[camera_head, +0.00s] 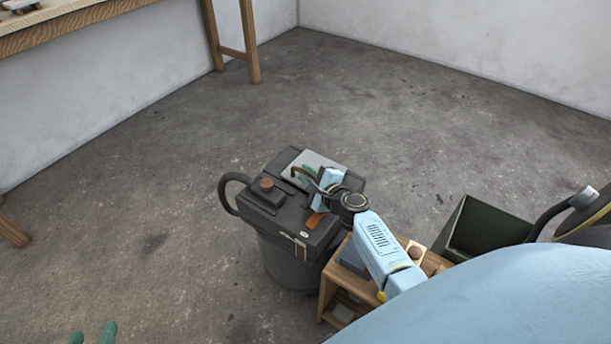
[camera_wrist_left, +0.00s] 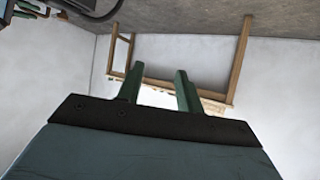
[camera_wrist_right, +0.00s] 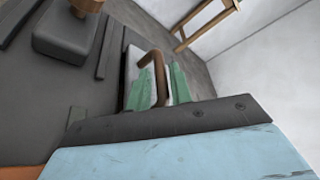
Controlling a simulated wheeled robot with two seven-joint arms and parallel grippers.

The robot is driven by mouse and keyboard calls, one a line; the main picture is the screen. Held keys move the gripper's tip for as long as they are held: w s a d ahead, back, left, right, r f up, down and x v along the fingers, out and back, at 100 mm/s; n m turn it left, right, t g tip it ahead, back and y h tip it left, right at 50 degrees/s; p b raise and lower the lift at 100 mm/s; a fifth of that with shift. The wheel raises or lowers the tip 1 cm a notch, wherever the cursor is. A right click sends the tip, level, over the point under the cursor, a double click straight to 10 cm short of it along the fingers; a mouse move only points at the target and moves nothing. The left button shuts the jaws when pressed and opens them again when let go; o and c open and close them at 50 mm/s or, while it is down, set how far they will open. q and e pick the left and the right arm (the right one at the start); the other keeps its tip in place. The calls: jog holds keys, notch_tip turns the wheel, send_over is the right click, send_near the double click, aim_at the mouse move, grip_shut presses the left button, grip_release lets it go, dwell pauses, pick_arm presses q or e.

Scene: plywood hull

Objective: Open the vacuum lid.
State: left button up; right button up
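The vacuum (camera_head: 290,255) stands on the floor at the middle of the head view, with a dark grey body and a boxy black lid (camera_head: 283,207). The lid looks closed. A curved brown handle (camera_head: 297,171) rises from its far side by a light grey panel. My right gripper (camera_head: 309,176) is over that side. In the right wrist view its green fingers (camera_wrist_right: 159,88) stand on both sides of the brown handle (camera_wrist_right: 154,58), close against it. My left gripper (camera_head: 93,334) is low at the left, empty, its fingers apart in the left wrist view (camera_wrist_left: 158,88).
A wooden crate (camera_head: 328,290) stands right beside the vacuum, under my right arm. A dark green open bin (camera_head: 480,232) is further right. A wooden workbench (camera_head: 70,25) is at the back left. The floor left of the vacuum is clear.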

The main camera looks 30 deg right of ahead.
pick_arm(q)
jog(key=shift+w+d+r+t+h, duration=0.2)
jog(key=shift+w+r+t, duration=0.1)
jog(key=shift+r, duration=0.15)
jog(key=shift+w+d+r+t+h, duration=0.1)
jog(key=shift+w+d+r+t, duration=0.1)
jog(key=shift+r+t, duration=0.15)
pick_arm(e)
jog(key=shift+w+f, duration=0.1)
jog(key=shift+w, duration=0.5)
grip_shut()
